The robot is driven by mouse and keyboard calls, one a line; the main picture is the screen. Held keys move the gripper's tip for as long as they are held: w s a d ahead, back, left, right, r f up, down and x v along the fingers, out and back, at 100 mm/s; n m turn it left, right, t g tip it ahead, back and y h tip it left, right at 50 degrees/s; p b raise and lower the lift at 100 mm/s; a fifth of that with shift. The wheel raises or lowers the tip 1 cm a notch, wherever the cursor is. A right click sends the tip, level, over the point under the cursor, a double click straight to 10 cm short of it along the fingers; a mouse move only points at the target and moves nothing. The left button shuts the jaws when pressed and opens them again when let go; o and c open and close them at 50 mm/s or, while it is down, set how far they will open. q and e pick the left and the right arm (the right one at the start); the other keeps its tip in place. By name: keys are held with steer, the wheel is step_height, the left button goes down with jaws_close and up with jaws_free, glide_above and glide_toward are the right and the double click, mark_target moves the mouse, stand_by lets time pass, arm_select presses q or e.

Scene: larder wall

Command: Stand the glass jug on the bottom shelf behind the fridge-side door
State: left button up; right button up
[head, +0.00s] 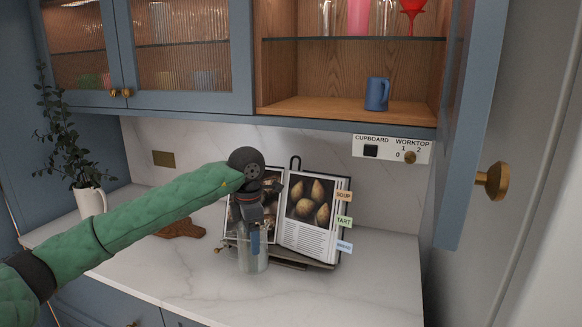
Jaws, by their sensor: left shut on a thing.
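The glass jug (253,260) is clear and upright, low over the worktop in front of the cookbook. I cannot tell whether its base touches the worktop. My left gripper (255,236) is shut on the jug near its top and partly hides it. The right-hand wall cupboard door (468,130) stands wide open, with a brass knob (492,181). Behind it, the wooden bottom shelf (330,112) is above and to the right of the jug. My right gripper is not in view.
A blue mug (377,94) stands on the bottom shelf's right part; its left part is clear. Glasses stand on the glass shelf (340,38) above. An open cookbook (312,212) is behind the jug. A potted plant (90,200) stands left. The front-right worktop (375,290) is clear.

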mark_target(245, 233)
arm_select(q)
steer(key=m, duration=0.3)
steer(key=s+m, duration=0.1)
steer(key=m, duration=0.1)
steer(key=shift+r, duration=0.25)
steer(key=m, duration=0.3)
steer(key=s+m, duration=0.1)
steer(key=m, duration=0.1)
steer(key=shift+m, duration=0.4)
steer(key=m, duration=0.1)
steer(key=s+m, duration=0.1)
steer(key=m, duration=0.3)
steer(key=shift+s+a+f, duration=0.1)
steer(key=shift+s+a, duration=0.05)
steer(key=shift+a, duration=0.25)
steer(key=s+a+f+m, duration=0.6)
steer(key=s+a+f, duration=0.2)
steer(key=a+f, duration=0.1)
steer(key=shift+s+a, duration=0.2)
steer(key=shift+s, duration=0.05)
steer(key=shift+f, duration=0.1)
